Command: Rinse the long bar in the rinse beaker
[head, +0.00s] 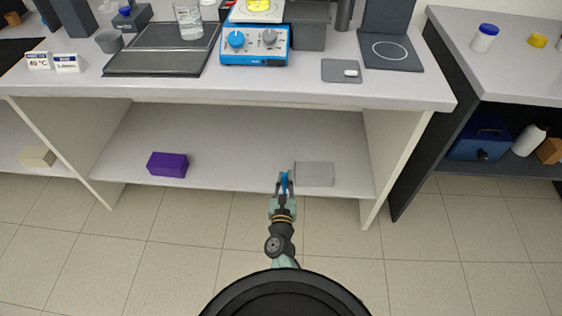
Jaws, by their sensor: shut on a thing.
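My gripper (285,190) is low in front of the open shelf under the bench, near its front edge. It is shut on a slim blue thing (285,181), mostly hidden by the fingers; I cannot tell what it is. A clear glass beaker (188,20) stands on the dark tray (150,62) at the back left of the bench, far from my gripper. A small white piece (351,73) lies on a grey mat (334,77) on the bench top; I cannot tell whether it is the long bar.
A blue stirrer hotplate (254,55) stands mid-bench, with a grey bin (309,36) beside it and a dark plate with a ring (390,50) to the right. The bench edge (270,93) overhangs my gripper's area.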

